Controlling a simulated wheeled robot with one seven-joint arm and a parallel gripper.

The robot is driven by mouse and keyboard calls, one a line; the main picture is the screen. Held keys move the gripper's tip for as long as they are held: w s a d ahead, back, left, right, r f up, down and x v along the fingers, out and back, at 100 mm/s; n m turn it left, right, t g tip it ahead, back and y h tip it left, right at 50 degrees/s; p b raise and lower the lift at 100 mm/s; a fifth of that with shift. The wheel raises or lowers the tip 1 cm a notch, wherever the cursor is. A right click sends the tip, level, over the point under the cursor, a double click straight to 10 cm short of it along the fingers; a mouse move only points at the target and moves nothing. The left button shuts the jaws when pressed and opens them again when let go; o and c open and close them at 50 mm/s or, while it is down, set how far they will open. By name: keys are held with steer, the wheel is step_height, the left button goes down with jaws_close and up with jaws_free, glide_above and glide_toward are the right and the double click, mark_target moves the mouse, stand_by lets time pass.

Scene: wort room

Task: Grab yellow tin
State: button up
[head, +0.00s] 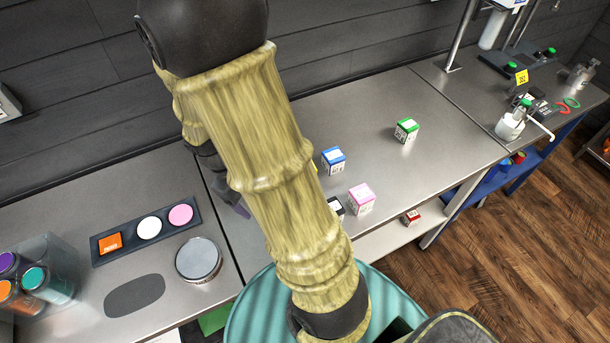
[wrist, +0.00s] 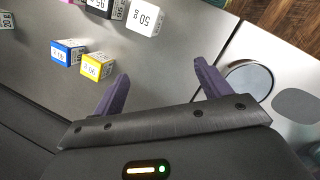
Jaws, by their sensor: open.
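The yellow tin (wrist: 96,67) is a small cube with a white printed label. It stands on the steel bench in the wrist view, touching or very close to a blue tin (wrist: 67,52). In the head view my arm hides nearly all of the yellow tin; only a thin yellow sliver shows beside the blue tin (head: 333,160). My gripper (wrist: 162,72) is open, with two purple fingers spread and nothing between them. The yellow tin lies just left of the left fingertip, outside the jaws. In the head view my gripper is mostly hidden behind my arm.
A white cube (wrist: 145,18), a pink cube (head: 361,198) and a green cube (head: 406,130) stand on the bench. Left are a round grey-topped container (head: 198,259), a dark tray (head: 104,241) with coloured pieces and a clear bin. Bare steel surrounds the green cube.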

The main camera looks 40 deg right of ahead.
steer(key=w+d+f+n+g+h+b, duration=0.1)
steer(key=w+d+f+n+h+b, duration=0.1)
steer(key=d+h, duration=0.5)
steer(key=w+d+f+n+g+h+b, duration=0.2)
steer(key=w+d+f+n+h, duration=0.3)
steer(key=w+d+n+h, duration=0.1)
steer(key=shift+w+d+f+n+g+h, duration=0.25)
steer(key=shift+d+n+h, duration=0.55)
steer(key=shift+n, duration=0.4)
steer(key=f, duration=0.2)
steer(key=f+p, duration=0.1)
steer(key=f, duration=0.2)
steer(key=f+p, duration=0.1)
steer(key=f, duration=0.1)
steer(key=shift+s+d+f, duration=0.1)
steer(key=shift+d+f, duration=0.25)
steer(key=shift+f, duration=0.05)
steer(key=shift+s+d+f, duration=0.1)
steer(key=shift+d, duration=0.1)
